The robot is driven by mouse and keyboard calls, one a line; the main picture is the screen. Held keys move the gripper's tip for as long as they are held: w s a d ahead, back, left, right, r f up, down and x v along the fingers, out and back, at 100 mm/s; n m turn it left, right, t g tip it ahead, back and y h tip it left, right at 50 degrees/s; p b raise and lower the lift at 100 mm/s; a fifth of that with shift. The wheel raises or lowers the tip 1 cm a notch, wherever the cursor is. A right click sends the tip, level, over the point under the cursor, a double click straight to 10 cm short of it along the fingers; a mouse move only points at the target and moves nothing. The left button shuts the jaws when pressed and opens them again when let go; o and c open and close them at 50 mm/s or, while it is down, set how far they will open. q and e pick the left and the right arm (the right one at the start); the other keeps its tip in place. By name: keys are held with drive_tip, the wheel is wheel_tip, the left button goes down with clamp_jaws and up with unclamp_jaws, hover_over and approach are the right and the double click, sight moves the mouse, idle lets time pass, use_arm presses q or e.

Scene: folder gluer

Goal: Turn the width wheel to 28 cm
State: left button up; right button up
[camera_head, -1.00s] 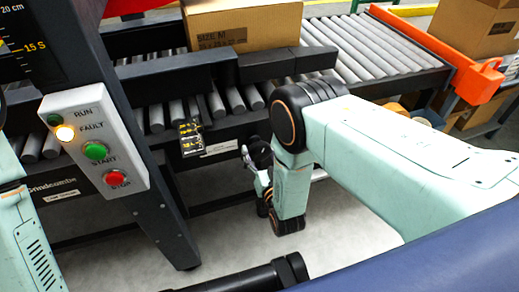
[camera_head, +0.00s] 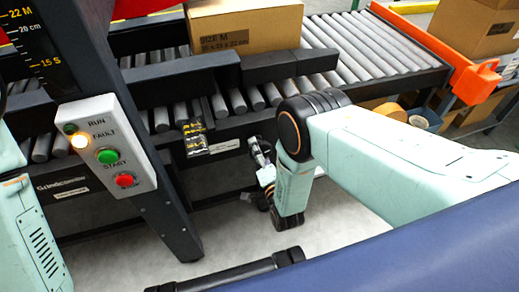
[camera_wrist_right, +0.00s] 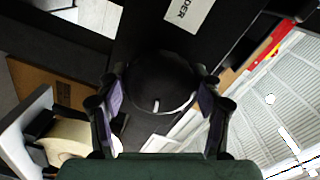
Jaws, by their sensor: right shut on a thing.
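The width wheel (camera_wrist_right: 158,82) is a black round knob with a short white mark near its lower rim in the right wrist view. My right gripper (camera_wrist_right: 158,92) is shut on it, with one finger on each side. In the head view my right gripper (camera_head: 261,155) is small and partly hidden by its own arm, below the roller conveyor's front rail; the wheel cannot be made out there. A small black scale plate (camera_head: 195,137) with yellow marks hangs on that rail, left of the gripper; its reading is too small to tell. My left gripper is out of view.
A control box (camera_head: 105,148) with an amber FAULT lamp lit stands at the left on a dark post. The post carries another scale (camera_head: 40,45) marked in cm. A carton (camera_head: 245,27) sits on the rollers behind dark guide bars. An orange bracket (camera_head: 465,75) is at right.

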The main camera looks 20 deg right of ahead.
drive_tip(key=shift+r+m+p, duration=0.1)
drive_tip(key=shift+m+p, duration=0.2)
drive_tip(key=shift+m, duration=0.9)
drive_tip(key=o, duration=1.2)
drive_tip(key=shift+c, duration=0.2)
drive_tip(key=s, duration=1.2)
drive_tip(key=shift+d, duration=0.15)
drive_tip(key=shift+w+r, duration=0.1)
